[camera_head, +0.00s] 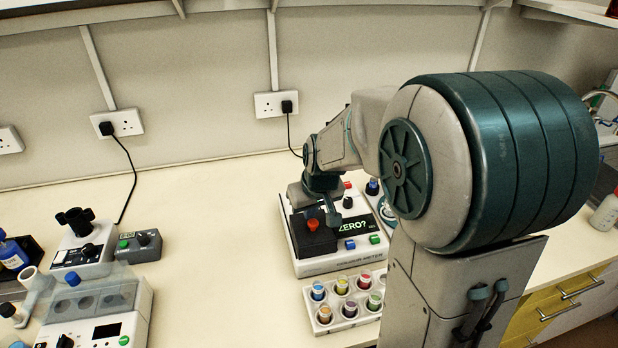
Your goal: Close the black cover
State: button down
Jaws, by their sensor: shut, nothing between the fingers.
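A pale bench instrument (335,267) stands at the centre of the bench, with a dark display (357,227) reading "ZERO?". On its left part is a black cover (313,243) with a red knob (313,225). The cover looks to lie low on the instrument, but I cannot tell whether it sits fully down. My gripper (332,221) points down over the instrument, shut and empty, just right of the red knob. I cannot tell whether it touches the cover. My arm hides part of the instrument's right side.
A rack of small coloured-top vials (324,325) stands in front of the instrument. A grey control box (140,245) and other apparatus (100,300) stand at left. Bare bench (215,240) lies between. A cable runs from the wall socket (276,104) behind.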

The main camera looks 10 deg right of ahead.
jog(key=a+b+v, duration=0.1)
jog(key=v, duration=1.2)
jog(key=s+f+m, duration=0.1)
jog(key=s+f, duration=0.2)
jog(key=s, duration=0.5)
jog(key=s+f, duration=0.4)
jog(key=s, duration=0.4)
jog(key=shift+d+f+m+g+h, duration=0.3)
jog(key=shift+d+m+g, duration=0.05)
jog(key=shift+m+g, duration=0.05)
